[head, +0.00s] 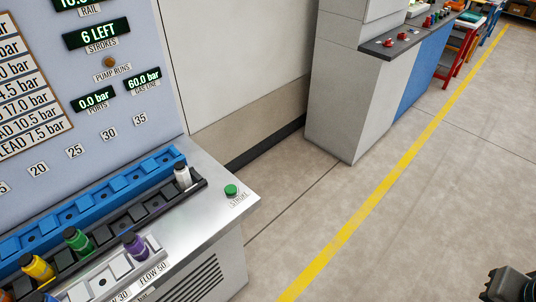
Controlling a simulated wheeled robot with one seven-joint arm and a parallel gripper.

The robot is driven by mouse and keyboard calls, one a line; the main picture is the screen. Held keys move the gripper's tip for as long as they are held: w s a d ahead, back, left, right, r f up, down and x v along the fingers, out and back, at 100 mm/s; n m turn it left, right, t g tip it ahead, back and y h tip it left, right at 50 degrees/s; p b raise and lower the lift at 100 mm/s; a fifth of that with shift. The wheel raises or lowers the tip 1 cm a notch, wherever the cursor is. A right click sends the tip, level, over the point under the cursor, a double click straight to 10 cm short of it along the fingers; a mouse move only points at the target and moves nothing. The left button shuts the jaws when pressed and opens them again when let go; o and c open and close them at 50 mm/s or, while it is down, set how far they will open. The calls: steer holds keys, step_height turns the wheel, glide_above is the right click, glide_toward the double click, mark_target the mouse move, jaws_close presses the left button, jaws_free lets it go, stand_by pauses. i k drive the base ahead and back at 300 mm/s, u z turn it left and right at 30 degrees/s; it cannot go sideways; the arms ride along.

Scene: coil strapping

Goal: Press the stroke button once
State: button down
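The stroke button (231,190) is a small round green button on the right corner of the metal bench top. The word STROKE is printed beside it, and nothing covers it. A dark part of my arm or gripper (510,284) shows at the bottom right corner, cut off by the frame edge. It is well to the right of the bench and apart from the button. Its fingertips cannot be made out.
A panel (120,110) above the bench shows readouts, including "6 LEFT" strokes (98,34). Blue (110,198) and black racks with coloured knobbed pieces stand left of the button. A grey cabinet (345,110) stands further back. The floor right of the yellow line (390,180) is clear.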

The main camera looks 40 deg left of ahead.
mark_target(230, 189)
steer(key=u, duration=0.85)
steer(key=i, duration=0.9)
steer(key=u, duration=1)
